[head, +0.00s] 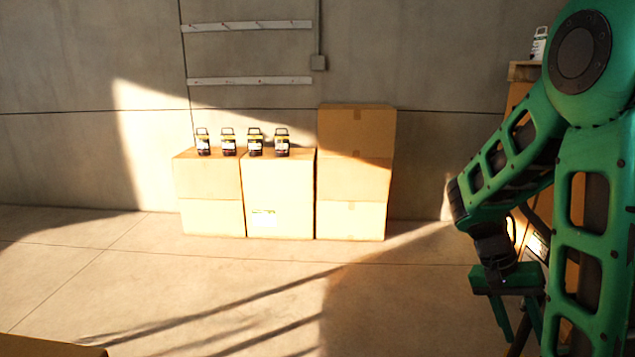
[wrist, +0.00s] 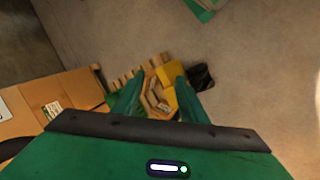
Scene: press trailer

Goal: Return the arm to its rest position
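My green arm stands folded at the right side of the head view, with the forearm angled down and left. My gripper (head: 517,328) hangs at its lower end, pointing down toward the floor; the arm's green links partly hide what lies behind it. In the wrist view the two green fingers of my gripper (wrist: 158,95) stand apart with nothing held between them. The floor lies well below the fingertips.
Cardboard boxes (head: 277,190) stand by the concrete wall, with several dark lantern-like items (head: 254,142) on top. A taller box stack (head: 356,130) adjoins them. Below the fingers lies a wooden, yellowish object (wrist: 158,88); cardboard (wrist: 60,100) is at left. Open floor (head: 230,290) lies ahead.

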